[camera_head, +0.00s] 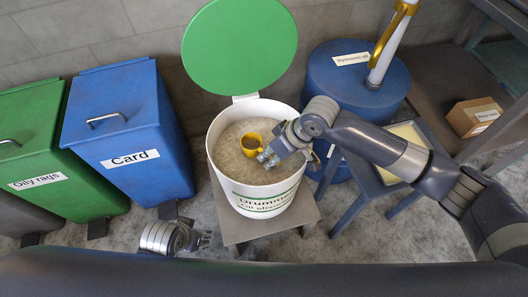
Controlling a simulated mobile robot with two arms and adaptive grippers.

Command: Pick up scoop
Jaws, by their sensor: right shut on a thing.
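The yellow scoop (251,141) is inside the white tub (220,178), over the grey-beige granules. Its round cup faces up and looks brownish inside. My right gripper (267,158) reaches into the tub from the right and is shut on the scoop at its near right side. The fingers hide part of the scoop, and I cannot tell whether its underside touches the granules. My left gripper (203,241) is low in front of the tub, to its left and away from the scoop. Its fingers are small in view, so their opening is unclear.
The tub's green lid (240,45) stands open behind it. The tub rests on a low grey stand (232,229). A blue bin (120,125) and a green bin (45,165) stand left. A blue drum (345,85) and small blue table (358,190) stand right.

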